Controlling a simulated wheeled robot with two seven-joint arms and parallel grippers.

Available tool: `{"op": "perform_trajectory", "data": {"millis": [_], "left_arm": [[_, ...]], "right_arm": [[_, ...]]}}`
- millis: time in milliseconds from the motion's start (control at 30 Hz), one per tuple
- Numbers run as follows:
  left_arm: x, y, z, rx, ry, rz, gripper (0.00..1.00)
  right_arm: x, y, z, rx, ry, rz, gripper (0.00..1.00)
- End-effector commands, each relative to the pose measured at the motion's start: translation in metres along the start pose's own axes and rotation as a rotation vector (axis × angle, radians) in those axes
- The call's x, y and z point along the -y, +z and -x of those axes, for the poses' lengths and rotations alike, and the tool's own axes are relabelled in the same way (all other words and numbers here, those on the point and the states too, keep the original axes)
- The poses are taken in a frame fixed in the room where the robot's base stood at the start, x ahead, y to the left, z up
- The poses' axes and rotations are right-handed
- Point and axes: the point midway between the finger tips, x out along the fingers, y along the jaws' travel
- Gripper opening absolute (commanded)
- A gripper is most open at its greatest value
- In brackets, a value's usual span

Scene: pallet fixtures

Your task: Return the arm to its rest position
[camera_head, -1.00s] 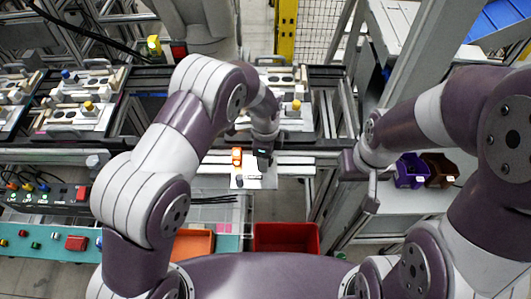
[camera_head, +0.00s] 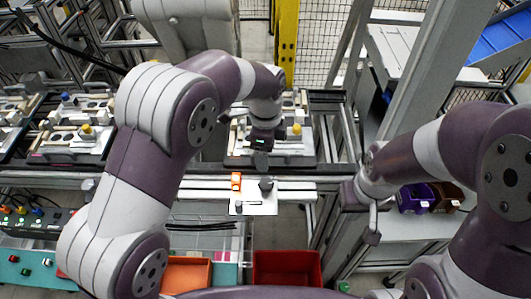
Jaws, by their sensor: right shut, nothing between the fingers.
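My left arm reaches in from the left. Its dark gripper (camera_head: 262,143) points down above the front of a pallet fixture, behind the small white plate (camera_head: 250,207); its fingers are too small and dark to read. My right gripper (camera_head: 373,222) hangs at the right beside the metal frame, shut and empty, with its finger pointing down. The white plate carries an orange part (camera_head: 236,182) and a dark round peg (camera_head: 266,184). My left gripper is apart from both.
Pallet fixtures with knobs (camera_head: 86,130) stand on the conveyor at left and centre. A red bin (camera_head: 285,281) and an orange bin (camera_head: 188,275) lie in front. Purple and brown bins (camera_head: 414,198) stand at right beside my right arm. A grey post (camera_head: 425,75) rises near it.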

Motion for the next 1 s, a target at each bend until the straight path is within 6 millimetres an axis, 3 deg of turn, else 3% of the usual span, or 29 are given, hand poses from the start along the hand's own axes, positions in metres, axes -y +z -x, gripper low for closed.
{"op": "perform_trajectory", "data": {"millis": [267, 367, 433, 533, 733, 800, 900, 1000], "left_arm": [[0.0, 0.0, -0.001, 0.0, 0.0, 0.005, 0.69], [0.004, -0.001, -0.001, -0.005, -0.017, 0.102, 0.69], [0.0, 0.0, -0.01, -0.01, -0.026, 0.265, 0.69], [-0.031, 0.015, -0.023, -0.015, -0.023, 0.631, 0.69], [-0.123, 0.088, -0.017, -0.051, -0.053, 1.403, 0.69], [-0.156, 0.108, -0.014, -0.061, -0.062, 1.577, 0.69], [-0.192, 0.128, -0.007, -0.066, -0.072, 1.689, 0.69], [-0.193, 0.142, 0.002, -0.091, -0.105, 1.744, 0.69]], "right_arm": [[0.0, 0.0, 0.0, 0.0, 0.0, 0.0, 0.0], [0.0, 0.0, 0.0, 0.0, 0.0, 0.0, 0.0], [0.0, 0.0, 0.0, 0.0, 0.0, 0.0, 0.0], [0.0, 0.0, 0.0, 0.0, 0.0, 0.0, 0.0], [0.0, 0.0, 0.0, 0.0, 0.0, 0.0, 0.0], [0.0, 0.0, 0.0, 0.0, 0.0, 0.0, 0.0], [0.0, 0.0, 0.0, 0.0, 0.0, 0.0, 0.0], [0.0, 0.0, 0.0, 0.0, 0.0, 0.0, 0.0]]}}
